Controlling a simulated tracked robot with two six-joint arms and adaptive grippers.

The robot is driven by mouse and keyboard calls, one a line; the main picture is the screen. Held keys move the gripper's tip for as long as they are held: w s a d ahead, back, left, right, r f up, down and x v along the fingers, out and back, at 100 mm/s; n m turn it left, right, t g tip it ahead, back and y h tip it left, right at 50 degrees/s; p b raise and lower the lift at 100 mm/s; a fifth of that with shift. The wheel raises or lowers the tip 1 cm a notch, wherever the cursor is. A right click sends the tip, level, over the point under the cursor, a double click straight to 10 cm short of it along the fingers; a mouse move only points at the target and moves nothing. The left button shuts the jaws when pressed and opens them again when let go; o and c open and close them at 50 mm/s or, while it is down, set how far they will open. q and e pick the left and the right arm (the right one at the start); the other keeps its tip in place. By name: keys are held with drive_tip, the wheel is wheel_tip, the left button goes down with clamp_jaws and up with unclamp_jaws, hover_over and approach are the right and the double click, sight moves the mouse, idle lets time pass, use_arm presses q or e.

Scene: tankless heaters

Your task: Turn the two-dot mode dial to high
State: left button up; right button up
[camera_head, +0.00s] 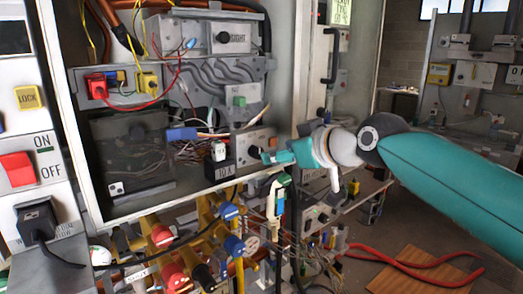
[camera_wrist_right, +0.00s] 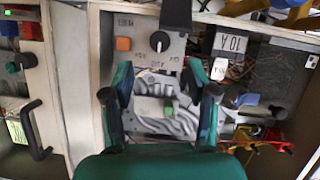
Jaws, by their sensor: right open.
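A black round dial (camera_wrist_right: 159,41) with a white pointer line sits on a grey panel (camera_wrist_right: 130,22), beside an orange square button (camera_wrist_right: 123,44), in the right wrist view. Marks around the dial are too small to read, so I cannot tell its dots. In the head view the panel (camera_head: 268,135) is in the open cabinet, partly behind my right gripper (camera_head: 272,157). In the right wrist view my right gripper (camera_wrist_right: 159,82) is open, its teal fingers apart and empty, with the dial beyond the gap between them. My left gripper is not in view.
A black and white 10 A block (camera_head: 222,170) stands beside the panel. A grey unit with a green button (camera_head: 239,101) is above it. Loose wires (camera_head: 195,148) hang at the left. Pipes and valves (camera_head: 165,237) crowd the space below. The cabinet's side wall (camera_head: 283,75) is close.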

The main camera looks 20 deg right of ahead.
sight(259, 155)
drive_tip(key=p+x, duration=0.1)
drive_tip(key=x, duration=0.7)
drive_tip(key=shift+w+p, duration=0.1)
drive_tip(key=shift+p, duration=0.25)
drive_tip(key=c, duration=1)
drive_tip(key=shift+a, duration=0.15)
clamp_jaws()
drive_tip(key=shift+f, duration=0.1)
drive_tip(key=m+y+b, duration=0.2)
drive_tip(key=m, duration=0.1)
drive_tip(key=shift+d+f+g, duration=0.1)
drive_tip(key=shift+d+g, duration=0.2)
drive_tip(key=shift+g, duration=0.1)
drive_tip(key=shift+m+y+b, duration=0.6)
drive_tip(key=shift+m+y, duration=0.4)
drive_tip(key=shift+m, duration=0.5)
